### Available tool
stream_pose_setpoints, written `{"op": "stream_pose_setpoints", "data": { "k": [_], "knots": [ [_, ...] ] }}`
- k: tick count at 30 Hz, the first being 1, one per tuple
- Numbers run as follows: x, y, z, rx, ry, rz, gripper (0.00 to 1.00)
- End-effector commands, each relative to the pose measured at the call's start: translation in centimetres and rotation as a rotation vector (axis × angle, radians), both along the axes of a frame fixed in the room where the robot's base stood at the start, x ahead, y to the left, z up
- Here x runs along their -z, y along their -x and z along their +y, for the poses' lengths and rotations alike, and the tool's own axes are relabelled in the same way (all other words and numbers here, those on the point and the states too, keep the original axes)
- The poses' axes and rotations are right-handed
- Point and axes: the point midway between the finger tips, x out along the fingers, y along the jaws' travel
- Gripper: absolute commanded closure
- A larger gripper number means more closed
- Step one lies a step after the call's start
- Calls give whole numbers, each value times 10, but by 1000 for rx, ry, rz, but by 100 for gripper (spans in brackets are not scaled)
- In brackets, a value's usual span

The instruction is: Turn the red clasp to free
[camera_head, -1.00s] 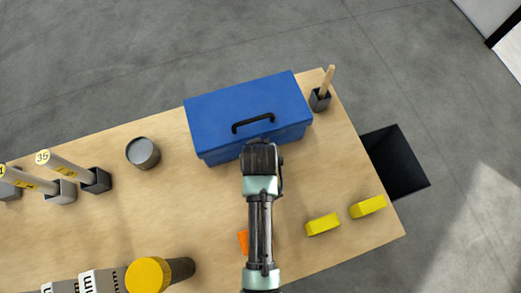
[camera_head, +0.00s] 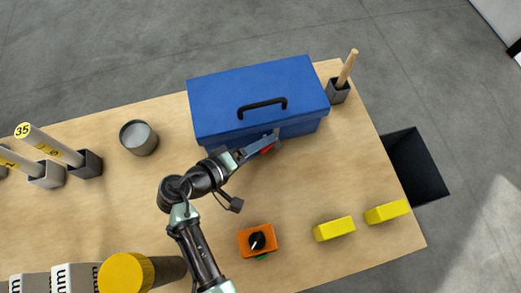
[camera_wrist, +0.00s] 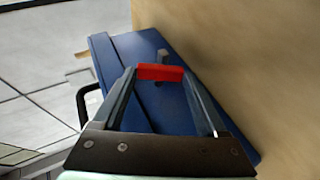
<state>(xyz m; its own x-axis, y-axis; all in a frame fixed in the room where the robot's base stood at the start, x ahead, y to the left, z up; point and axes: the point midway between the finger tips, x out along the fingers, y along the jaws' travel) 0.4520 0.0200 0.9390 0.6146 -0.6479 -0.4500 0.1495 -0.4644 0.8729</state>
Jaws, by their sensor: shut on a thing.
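The blue toolbox (camera_head: 255,90) stands at the back of the table with its lid down and a black handle on top. The red clasp (camera_wrist: 160,73) is on the toolbox's front face; in the head view only a bit of red (camera_head: 267,149) shows beside my fingers. My gripper (camera_wrist: 165,75) is shut on the clasp, with a fingertip at each end of it. In the head view my gripper (camera_head: 268,145) reaches the toolbox front from the left. In the wrist view the clasp lies crosswise between the fingers.
An orange box with a black knob (camera_head: 257,240) and two yellow blocks (camera_head: 335,229) lie in front. A grey cup (camera_head: 138,138) stands left of the toolbox. A holder with a wooden stick (camera_head: 339,91) is at its right. A black bin (camera_head: 416,165) is beyond the table's right edge.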

Motion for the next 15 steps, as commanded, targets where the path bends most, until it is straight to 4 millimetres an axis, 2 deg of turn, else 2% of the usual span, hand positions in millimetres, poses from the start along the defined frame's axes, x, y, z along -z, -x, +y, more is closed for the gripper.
{"op": "stream_pose_setpoints", "data": {
  "k": [1,15],
  "knots": [
    [11,0,2,-4,43,-16,81],
    [17,1,4,-1,385,-125,81]
  ]
}}
